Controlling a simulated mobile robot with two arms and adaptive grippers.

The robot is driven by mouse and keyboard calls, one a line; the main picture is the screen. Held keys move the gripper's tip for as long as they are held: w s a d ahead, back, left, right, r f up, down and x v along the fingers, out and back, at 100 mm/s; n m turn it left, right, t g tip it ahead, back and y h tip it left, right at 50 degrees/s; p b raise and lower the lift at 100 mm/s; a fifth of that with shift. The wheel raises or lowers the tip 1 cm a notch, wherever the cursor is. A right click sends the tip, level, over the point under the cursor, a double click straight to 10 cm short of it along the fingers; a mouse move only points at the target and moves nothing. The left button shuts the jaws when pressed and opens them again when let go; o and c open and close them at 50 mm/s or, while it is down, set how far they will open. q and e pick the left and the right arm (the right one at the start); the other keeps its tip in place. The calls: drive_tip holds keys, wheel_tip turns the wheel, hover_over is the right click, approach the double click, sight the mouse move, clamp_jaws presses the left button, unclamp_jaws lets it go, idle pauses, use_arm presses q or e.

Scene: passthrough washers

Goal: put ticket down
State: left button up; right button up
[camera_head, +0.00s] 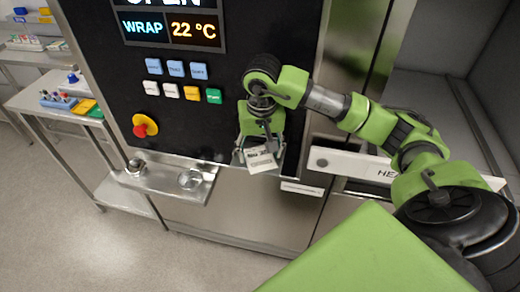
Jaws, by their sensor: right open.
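The ticket (262,160), a small white slip with dark print, shows tilted at the front of the machine, below the control panel. My right gripper (260,156) is over it, pointing down, with its fingers open and apart on either side of the ticket. Whether the ticket touches a finger or rests on a surface behind it, I cannot tell. My left gripper is not in view.
The dark control panel (215,120) has coloured buttons and a red emergency knob (144,126). A small steel shelf (160,181) holds metal cups at left. A white labelled panel (345,163) lies under my right forearm. Steel carts (70,128) with trays stand further left.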

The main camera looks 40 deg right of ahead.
drive_tip(key=shift+f, duration=0.15)
drive_tip(key=shift+s, duration=0.1)
clamp_jaws()
drive_tip(key=shift+a, duration=0.1)
